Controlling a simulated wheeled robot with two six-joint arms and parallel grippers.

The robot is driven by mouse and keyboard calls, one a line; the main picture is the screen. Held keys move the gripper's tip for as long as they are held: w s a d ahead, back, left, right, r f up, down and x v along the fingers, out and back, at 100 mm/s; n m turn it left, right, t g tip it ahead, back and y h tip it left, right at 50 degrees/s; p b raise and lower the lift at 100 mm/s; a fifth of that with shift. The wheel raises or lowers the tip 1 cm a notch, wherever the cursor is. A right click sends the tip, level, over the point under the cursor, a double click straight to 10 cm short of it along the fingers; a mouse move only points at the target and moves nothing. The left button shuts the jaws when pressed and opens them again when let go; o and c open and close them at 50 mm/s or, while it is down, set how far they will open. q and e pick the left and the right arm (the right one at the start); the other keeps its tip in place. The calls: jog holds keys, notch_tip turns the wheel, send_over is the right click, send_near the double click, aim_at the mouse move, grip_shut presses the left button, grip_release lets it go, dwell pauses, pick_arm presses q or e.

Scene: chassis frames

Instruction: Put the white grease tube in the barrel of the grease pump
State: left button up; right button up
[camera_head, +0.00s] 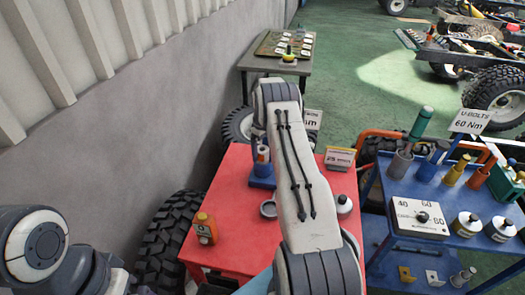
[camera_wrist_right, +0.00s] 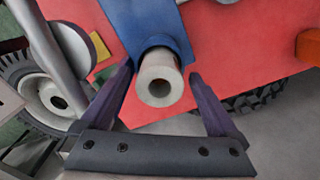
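A pale hollow cylinder (camera_wrist_right: 160,80) with a dark round opening stands at a blue holder (camera_wrist_right: 147,22) in the right wrist view. I cannot tell whether it is the white grease tube or the barrel of the grease pump. My right gripper (camera_wrist_right: 161,70) is open, with one dark purple finger on each side of the cylinder and gaps between. In the head view the pale cylinder (camera_head: 262,154) and its blue holder (camera_head: 261,183) are on the red table, partly covered by my right arm. My right fingers are hidden there. My left gripper is outside the view.
The red table (camera_head: 236,240) also bears an orange bottle (camera_head: 205,229), a grey ring (camera_head: 268,209), a white round part (camera_head: 343,205) and a sign (camera_head: 340,158). A blue cart (camera_head: 375,235) with several tools and cans stands at right.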

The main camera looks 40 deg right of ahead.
jog(key=shift+r, duration=0.25)
notch_tip(320, 180, up, 12)
jog(key=b, duration=0.4)
jog(key=shift+f, duration=0.15)
